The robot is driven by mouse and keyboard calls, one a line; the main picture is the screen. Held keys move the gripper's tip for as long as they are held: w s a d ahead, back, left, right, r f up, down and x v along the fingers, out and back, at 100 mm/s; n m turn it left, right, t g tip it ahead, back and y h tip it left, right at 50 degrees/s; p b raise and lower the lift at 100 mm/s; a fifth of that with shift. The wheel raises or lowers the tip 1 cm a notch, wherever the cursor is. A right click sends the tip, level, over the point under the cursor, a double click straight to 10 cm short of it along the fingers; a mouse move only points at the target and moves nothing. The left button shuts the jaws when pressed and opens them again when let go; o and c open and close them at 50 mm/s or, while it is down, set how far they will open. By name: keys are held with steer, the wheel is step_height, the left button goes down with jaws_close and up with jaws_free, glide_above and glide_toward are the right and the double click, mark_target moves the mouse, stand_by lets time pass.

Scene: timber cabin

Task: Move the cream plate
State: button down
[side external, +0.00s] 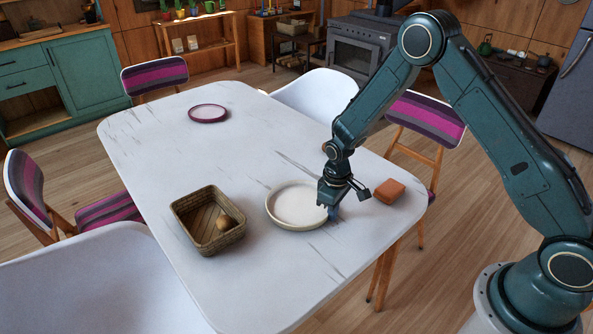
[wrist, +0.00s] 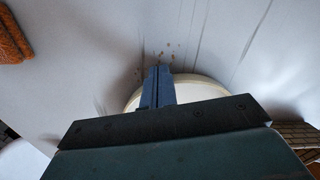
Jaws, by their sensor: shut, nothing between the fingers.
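The cream plate (side external: 293,207) is round with a low rim and lies on the white table (side external: 240,135). In the wrist view only part of its rim (wrist: 205,86) shows, with my gripper covering much of the rest. My gripper (side external: 332,214) is at the right edge of the plate, pointing down, low over the table. In the wrist view its blue fingers (wrist: 158,85) are together with nothing between them. I cannot tell whether the fingertips touch the plate or the table.
A woven basket (side external: 232,243) holding a small brown round item (side external: 225,221) stands left of the plate. An orange-brown block (side external: 390,191), also in the wrist view (wrist: 12,40), lies right of my gripper. A purple-rimmed plate (side external: 208,113) lies far back. The table's middle is clear; chairs surround it.

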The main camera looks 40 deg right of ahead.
mark_target(306, 206)
steer(key=shift+w+a, duration=0.55)
steer(key=shift+w, duration=1.35)
steer(key=shift+w+a, duration=0.55)
steer(key=shift+w, duration=1.3)
steer(key=shift+w+a, duration=0.55)
steer(key=shift+w, duration=1.35)
steer(key=shift+s, duration=0.2)
steer(key=shift+s+d, duration=0.25)
steer(key=shift+s, duration=0.45)
steer(key=shift+s+d, duration=0.2)
steer(key=shift+s, duration=0.5)
step_height(306, 206, up, 10)
steer(key=shift+s, duration=0.35)
steer(key=shift+d+r, duration=0.1)
steer(key=shift+r, duration=0.05)
